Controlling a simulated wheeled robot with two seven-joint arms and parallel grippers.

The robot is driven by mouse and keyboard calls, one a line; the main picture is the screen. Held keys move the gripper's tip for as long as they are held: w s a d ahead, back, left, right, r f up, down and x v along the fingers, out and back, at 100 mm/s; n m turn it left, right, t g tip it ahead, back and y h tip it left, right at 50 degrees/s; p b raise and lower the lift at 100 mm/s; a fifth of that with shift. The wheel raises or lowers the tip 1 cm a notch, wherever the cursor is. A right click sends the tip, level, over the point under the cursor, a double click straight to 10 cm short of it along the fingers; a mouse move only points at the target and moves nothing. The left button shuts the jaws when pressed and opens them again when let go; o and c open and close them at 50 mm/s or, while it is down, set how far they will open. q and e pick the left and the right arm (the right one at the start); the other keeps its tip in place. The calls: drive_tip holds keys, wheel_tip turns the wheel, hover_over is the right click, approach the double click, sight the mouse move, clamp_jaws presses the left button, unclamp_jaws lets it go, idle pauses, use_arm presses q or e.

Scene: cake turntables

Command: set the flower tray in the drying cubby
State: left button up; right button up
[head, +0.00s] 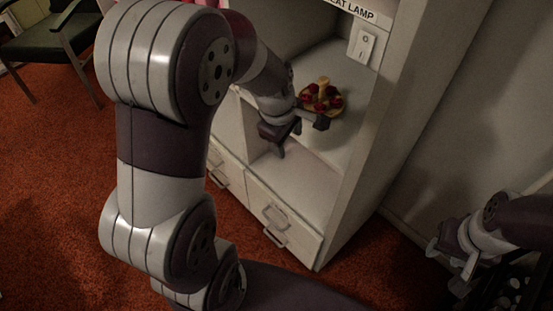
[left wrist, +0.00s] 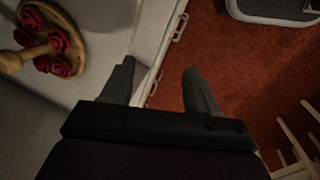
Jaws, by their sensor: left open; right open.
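The flower tray (head: 335,96) is a round wooden tray with several red flowers and an upright wooden handle. It sits on the floor of the drying cubby (head: 322,146) in the white cabinet, under the lamp label. In the left wrist view the flower tray (left wrist: 52,38) is at the upper left, outside the jaws. My left gripper (head: 302,137) is open and empty at the cubby's front, just beside the tray; its fingers (left wrist: 160,82) show nothing between them. My right gripper (head: 449,268) is open and empty at the lower right, away from the cabinet.
Drawers with handles (head: 276,222) are below the cubby. A dark green chair (head: 50,45) stands at the upper left. Red carpet (head: 55,190) is open at left.

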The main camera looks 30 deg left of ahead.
use_arm(q)
drive_tip(key=s+d+f+m+g, duration=0.1)
drive_tip(key=s+f+m, duration=0.1)
drive_tip(key=s+m, duration=0.8)
drive_tip(key=m, duration=0.6)
drive_tip(key=shift+d+y, duration=0.3)
drive_tip(key=shift+y, duration=0.1)
